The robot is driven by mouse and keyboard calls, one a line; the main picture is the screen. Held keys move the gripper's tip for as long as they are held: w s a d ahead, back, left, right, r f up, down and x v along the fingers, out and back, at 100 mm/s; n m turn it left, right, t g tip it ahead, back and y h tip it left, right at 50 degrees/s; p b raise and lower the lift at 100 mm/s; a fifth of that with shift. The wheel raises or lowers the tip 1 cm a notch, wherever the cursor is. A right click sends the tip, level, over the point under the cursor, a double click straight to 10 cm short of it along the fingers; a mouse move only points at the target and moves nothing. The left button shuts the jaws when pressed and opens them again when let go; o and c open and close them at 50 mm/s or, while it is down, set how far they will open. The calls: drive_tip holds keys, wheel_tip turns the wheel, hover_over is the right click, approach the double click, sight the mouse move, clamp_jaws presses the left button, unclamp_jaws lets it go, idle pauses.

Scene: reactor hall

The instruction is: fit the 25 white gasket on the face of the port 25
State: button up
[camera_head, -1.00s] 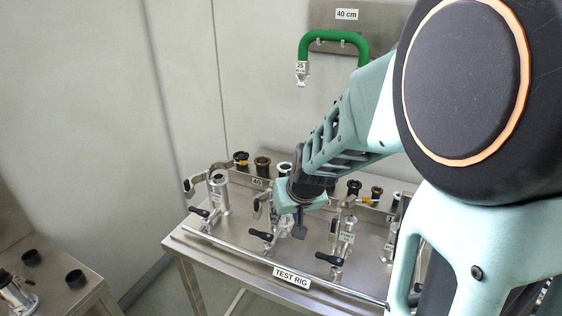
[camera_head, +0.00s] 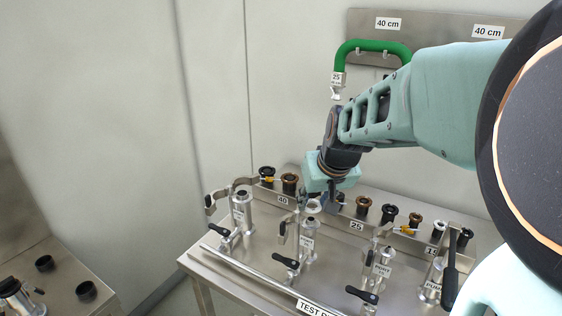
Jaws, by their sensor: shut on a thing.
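My gripper (camera_head: 314,200) points down over the test rig, just above the top of a short upright metal port (camera_head: 308,238) in the second place from the left. Its fingers are shut. A pale ring shows at the fingertips, small and partly hidden; it fits the 25 white gasket (camera_head: 313,208). I cannot tell whether it touches the port's face. The port's own label is too small to read. Behind it, a black post (camera_head: 388,212) in the rack, right of the "25" label, shows no white ring.
Other upright ports (camera_head: 240,212) with clamps and black-handled levers (camera_head: 286,262) stand close on both sides. The rear rack holds dark and brown rings (camera_head: 290,181). A green hose (camera_head: 372,45) hangs on the wall. A side table (camera_head: 70,275) stands at lower left.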

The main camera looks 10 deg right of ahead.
sight(311, 219)
drive_tip(key=shift+f+b, duration=1.6)
drive_tip(key=shift+f, duration=0.9)
drive_tip(key=o, duration=0.8)
drive_tip(key=shift+o, duration=0.2)
drive_tip(key=shift+r, duration=0.1)
